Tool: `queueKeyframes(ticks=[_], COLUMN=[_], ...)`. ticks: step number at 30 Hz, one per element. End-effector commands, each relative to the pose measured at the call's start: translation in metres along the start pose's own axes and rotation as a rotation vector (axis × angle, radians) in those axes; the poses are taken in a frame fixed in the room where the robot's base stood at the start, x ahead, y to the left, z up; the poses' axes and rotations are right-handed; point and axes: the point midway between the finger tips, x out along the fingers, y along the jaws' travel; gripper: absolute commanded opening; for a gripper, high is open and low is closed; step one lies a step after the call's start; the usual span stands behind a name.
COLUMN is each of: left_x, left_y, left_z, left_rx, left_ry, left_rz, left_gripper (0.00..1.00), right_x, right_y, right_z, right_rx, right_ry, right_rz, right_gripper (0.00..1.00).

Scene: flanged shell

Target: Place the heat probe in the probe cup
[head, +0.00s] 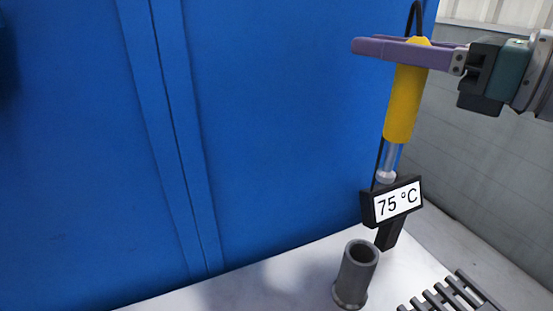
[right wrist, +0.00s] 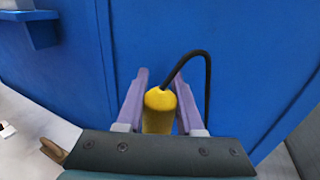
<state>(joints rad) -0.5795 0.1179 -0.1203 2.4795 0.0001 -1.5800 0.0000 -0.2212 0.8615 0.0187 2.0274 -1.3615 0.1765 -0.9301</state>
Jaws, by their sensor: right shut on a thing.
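The heat probe (head: 404,100) has a yellow handle, a pale metal lower part and a black cable at its top. My right gripper (head: 385,48) is shut on the upper end of the handle. The probe hangs nearly upright, tilted slightly. The right wrist view shows the yellow handle top (right wrist: 159,105) between the two purple fingers (right wrist: 160,95). The probe cup (head: 356,275), a dark grey open tube with a flared foot, stands on the white surface below and left of the probe. The probe's tip is hidden behind the display or ends near it. My left gripper is not in view.
A black display (head: 394,203) reading 75 °C stands on a post just behind the cup. A dark slatted grate (head: 455,296) lies at the lower right. A blue panel wall (head: 270,120) rises behind. The white surface (head: 260,287) left of the cup is clear.

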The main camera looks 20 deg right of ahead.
Motion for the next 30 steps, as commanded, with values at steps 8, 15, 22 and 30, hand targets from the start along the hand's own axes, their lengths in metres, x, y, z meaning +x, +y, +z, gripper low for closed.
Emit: queueKeyframes(ticks=[8, 15, 22, 30], left_x=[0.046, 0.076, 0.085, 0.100], left_y=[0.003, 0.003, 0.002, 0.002], left_z=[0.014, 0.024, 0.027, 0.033], left_rx=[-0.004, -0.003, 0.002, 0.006], left_ry=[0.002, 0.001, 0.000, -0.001], left_rz=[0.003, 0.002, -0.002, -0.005], left_gripper=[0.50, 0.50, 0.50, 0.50], right_x=[0.001, 0.002, 0.002, 0.002], right_y=[-0.002, -0.001, -0.001, -0.001], right_z=[-0.067, -0.132, -0.159, -0.198], right_rx=[0.009, 0.008, 0.001, 0.003], right_ry=[-0.002, -0.001, -0.001, 0.000], right_rz=[-0.009, -0.008, -0.005, -0.007], right_gripper=[0.00, 0.00, 0.00, 0.00])
